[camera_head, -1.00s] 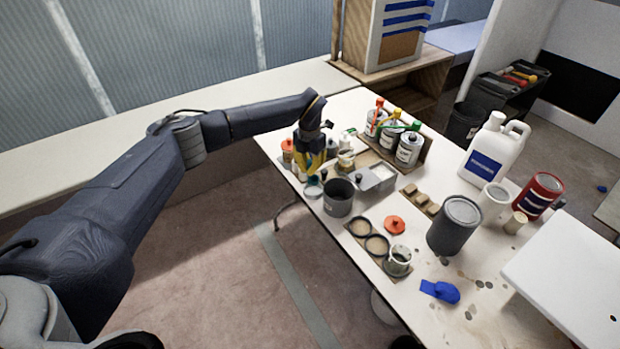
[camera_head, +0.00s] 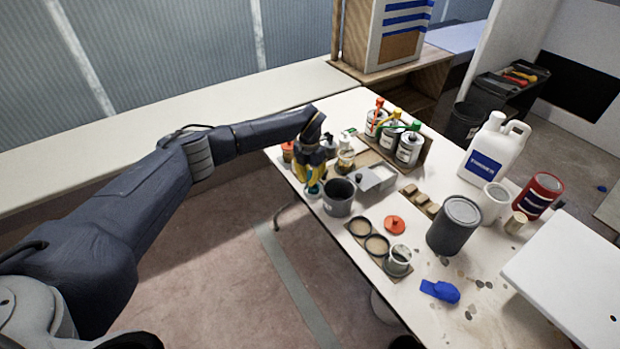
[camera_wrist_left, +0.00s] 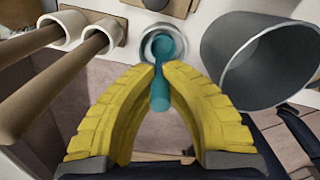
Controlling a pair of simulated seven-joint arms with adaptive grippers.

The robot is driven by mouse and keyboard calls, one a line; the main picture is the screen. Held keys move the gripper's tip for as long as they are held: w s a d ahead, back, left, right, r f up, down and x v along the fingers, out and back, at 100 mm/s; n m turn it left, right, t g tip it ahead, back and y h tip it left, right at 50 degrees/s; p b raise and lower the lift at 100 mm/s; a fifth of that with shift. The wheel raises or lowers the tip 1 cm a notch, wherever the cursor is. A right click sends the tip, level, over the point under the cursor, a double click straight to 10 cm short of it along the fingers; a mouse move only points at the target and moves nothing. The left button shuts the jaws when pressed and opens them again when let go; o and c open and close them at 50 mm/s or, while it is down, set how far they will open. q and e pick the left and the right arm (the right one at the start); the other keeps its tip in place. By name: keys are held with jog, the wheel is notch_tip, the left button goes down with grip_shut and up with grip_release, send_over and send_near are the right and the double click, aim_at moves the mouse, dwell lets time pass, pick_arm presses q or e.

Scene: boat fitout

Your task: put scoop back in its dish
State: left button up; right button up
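The teal scoop (camera_wrist_left: 160,92) is between the yellow fingertips of my left gripper (camera_wrist_left: 161,66), which are closed on its narrow part. In the head view my left gripper (camera_head: 313,182) is low over the table's near-left edge. The scoop's wide end overlaps the opening of a small round grey dish (camera_wrist_left: 169,32) in the wrist view; whether it touches the dish bottom cannot be told. In the head view the gripper largely covers the dish. My right gripper is not in view.
A dark grey open pot (camera_head: 339,198) stands just right of the gripper; its wide rim (camera_wrist_left: 262,55) is close in the wrist view. The table's edge is close by.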

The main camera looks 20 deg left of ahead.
pick_arm(q)
jog(key=o, duration=0.5)
jog(key=shift+r, duration=0.15)
notch_tip(320, 180, up, 12)
dwell(0.4)
